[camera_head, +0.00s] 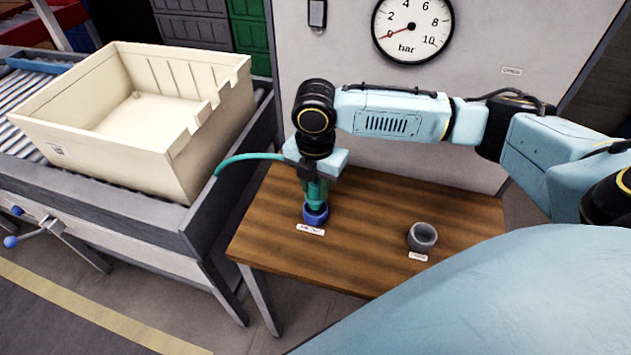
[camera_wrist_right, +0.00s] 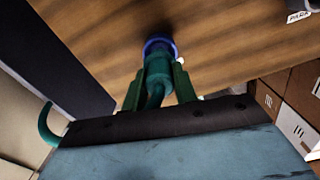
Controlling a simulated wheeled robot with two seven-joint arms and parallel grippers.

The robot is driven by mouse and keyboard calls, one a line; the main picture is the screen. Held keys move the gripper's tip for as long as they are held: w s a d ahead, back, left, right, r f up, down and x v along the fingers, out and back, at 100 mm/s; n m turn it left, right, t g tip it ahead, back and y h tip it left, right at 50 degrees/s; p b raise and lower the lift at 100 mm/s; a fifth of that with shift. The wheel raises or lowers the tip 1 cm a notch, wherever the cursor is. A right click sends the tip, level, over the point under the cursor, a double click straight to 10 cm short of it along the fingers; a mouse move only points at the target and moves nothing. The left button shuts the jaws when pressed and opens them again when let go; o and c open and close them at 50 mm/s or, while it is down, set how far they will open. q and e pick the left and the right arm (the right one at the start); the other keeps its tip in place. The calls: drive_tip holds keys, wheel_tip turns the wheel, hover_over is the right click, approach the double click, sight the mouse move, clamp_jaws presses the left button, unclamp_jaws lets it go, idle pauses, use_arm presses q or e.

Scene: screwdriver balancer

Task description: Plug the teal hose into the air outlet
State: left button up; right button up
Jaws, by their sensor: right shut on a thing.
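My right gripper (camera_head: 314,188) reaches down over the wooden table and is shut on the teal hose's end (camera_head: 319,190). The hose (camera_head: 245,158) curves away to the left from the gripper. In the right wrist view the hose end (camera_wrist_right: 158,72) sits between the two fingers, and a loop of hose (camera_wrist_right: 46,122) shows at the left. The blue air outlet (camera_head: 316,216) stands on the table directly below the hose end. The hose end lines up with the outlet and appears to meet it; how deep it sits is hidden. My left gripper is not in view.
A grey round socket (camera_head: 422,237) with a label stands to the right on the table (camera_head: 365,220). A pressure gauge (camera_head: 412,28) on the wall behind has its needle near zero. A cream crate (camera_head: 110,140) sits on the conveyor at the left.

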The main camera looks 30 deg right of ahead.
sight(316, 196)
drive_tip(key=shift+f, duration=0.45)
drive_tip(key=shift+f, duration=0.1)
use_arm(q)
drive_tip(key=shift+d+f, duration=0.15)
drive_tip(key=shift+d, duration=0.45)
use_arm(e)
drive_tip(key=shift+f, duration=0.5)
drive_tip(key=shift+f, duration=0.35)
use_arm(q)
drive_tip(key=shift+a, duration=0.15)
use_arm(e)
drive_tip(key=shift+f, duration=0.1)
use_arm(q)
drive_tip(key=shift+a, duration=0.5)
use_arm(e)
drive_tip(key=shift+f, duration=0.35)
drive_tip(key=o, duration=1.1)
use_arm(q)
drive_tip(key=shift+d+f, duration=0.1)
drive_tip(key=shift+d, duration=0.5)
